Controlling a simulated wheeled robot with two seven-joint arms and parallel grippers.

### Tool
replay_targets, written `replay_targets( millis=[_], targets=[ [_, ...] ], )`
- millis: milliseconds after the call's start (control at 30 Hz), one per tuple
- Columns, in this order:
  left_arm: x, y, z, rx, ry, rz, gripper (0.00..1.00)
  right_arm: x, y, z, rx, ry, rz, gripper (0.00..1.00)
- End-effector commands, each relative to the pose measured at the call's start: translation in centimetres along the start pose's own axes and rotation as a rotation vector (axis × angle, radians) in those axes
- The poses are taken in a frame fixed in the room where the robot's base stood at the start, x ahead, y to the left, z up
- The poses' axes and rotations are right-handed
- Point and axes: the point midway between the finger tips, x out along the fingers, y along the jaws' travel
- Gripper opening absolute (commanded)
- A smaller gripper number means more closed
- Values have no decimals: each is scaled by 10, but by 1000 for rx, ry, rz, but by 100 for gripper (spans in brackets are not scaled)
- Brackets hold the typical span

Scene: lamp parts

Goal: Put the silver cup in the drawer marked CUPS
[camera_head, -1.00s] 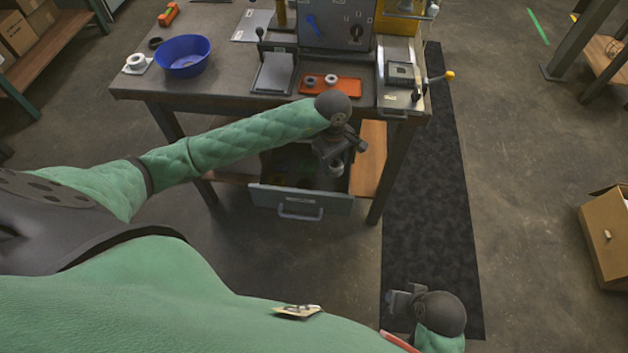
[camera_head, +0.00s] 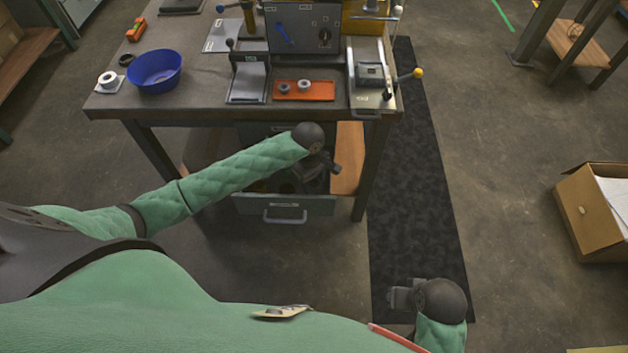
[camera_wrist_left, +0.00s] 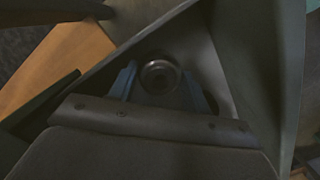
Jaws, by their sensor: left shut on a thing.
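The open drawer (camera_head: 320,207) hangs under the bench with its front panel and handle facing me; its small label is too small to read. My left gripper (camera_head: 314,186) reaches down into the drawer's opening, mostly hidden by its own wrist. In the left wrist view the two bluish fingers of the left gripper (camera_wrist_left: 164,88) are shut on a round, dim metallic thing, the silver cup (camera_wrist_left: 159,77), seen end-on between drawer walls. I cannot tell if the cup touches the drawer floor. My right gripper (camera_head: 400,299) hangs over the dark mat, its jaws unclear.
The workbench (camera_head: 205,100) above the drawer carries a blue bowl (camera_head: 154,71), a white roll (camera_head: 108,79), an orange tray (camera_head: 316,97) and a press. A wooden shelf (camera_head: 347,165) lies right of the drawer. A cardboard box (camera_head: 582,215) stands at right.

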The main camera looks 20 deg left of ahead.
Motion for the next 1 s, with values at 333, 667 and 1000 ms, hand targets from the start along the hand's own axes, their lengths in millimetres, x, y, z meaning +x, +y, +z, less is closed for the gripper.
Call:
replay_targets(
  millis=[333, 667, 1000],
  targets=[
    [2, 0, 0, 0, 1, 0, 54, 6, -3, -3, -2, 16, -8, 36],
    [2, 0, 0, 0, 0, 0, 70, 5, -2, -4, -5, 17, -5, 36],
    [-26, 1, -2, 2, 4, 3, 70, 8, -2, -5, -7, 32, -9, 36]
  ],
)
